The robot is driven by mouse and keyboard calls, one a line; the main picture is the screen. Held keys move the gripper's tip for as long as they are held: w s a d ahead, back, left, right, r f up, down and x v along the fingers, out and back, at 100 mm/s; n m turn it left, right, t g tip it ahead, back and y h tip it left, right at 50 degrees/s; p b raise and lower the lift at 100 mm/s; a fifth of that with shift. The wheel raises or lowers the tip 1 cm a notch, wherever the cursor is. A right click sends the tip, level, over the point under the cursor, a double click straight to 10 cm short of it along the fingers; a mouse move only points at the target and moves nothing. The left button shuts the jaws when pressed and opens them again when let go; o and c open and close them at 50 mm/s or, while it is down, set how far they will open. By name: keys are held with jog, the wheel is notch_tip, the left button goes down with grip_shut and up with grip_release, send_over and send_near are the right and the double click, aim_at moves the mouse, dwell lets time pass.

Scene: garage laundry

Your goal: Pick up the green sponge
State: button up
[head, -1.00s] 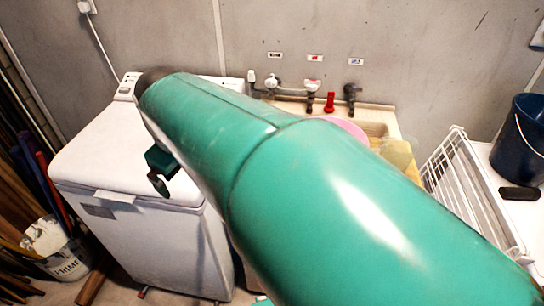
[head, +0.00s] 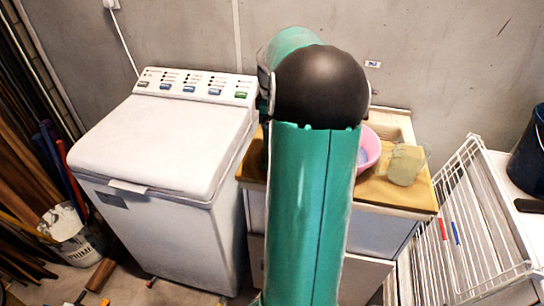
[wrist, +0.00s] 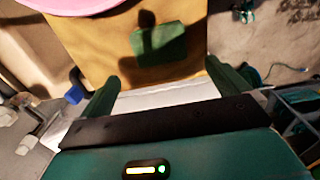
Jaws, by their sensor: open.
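The green sponge (wrist: 160,45) lies flat on a yellow-brown wooden board (wrist: 92,45) in the wrist view, with a dark shadow across its upper left part. My gripper (wrist: 165,88) is open and empty. Its two green fingers are spread apart, and the sponge shows beyond the gap between them, apart from both. In the head view my green arm hides the sponge and most of the gripper. The same board (head: 425,197) shows there to the right of my arm.
A pink basin (head: 371,147) stands on the board, with a pale yellowish container (head: 405,164) to its right. A white washing machine (head: 165,150) is left of my arm. A white wire rack (head: 465,225) stands at right.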

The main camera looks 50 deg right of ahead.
notch_tip(320, 180, down, 5)
jog(key=shift+r, duration=0.1)
notch_tip(320, 180, down, 5)
jog(key=shift+s+d+f, duration=0.1)
jog(key=shift+s+f, duration=0.05)
jog(key=shift+c, duration=0.2)
jog(key=c, duration=0.8)
